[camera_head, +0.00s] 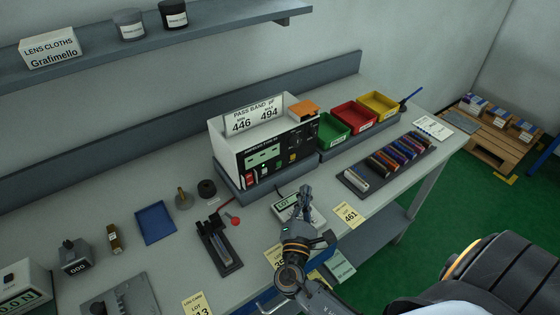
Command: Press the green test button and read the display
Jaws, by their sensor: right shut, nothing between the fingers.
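The tester (240,150) is a white box with a black front panel, standing on a grey base on the bench. Its green display (264,156) is lit, but the reading is too small to make out. Below the display are a red patch and small green patches; I cannot tell which green one is the test button. My left gripper is not in view.
A sign reading PASS BAND pF 446, 494 (254,114) stands on the tester. Green, red (355,116) and yellow bins are at its right, with a rack of coloured rolls (388,163) before them. A black holder (219,247) and blue tray (155,223) lie left.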

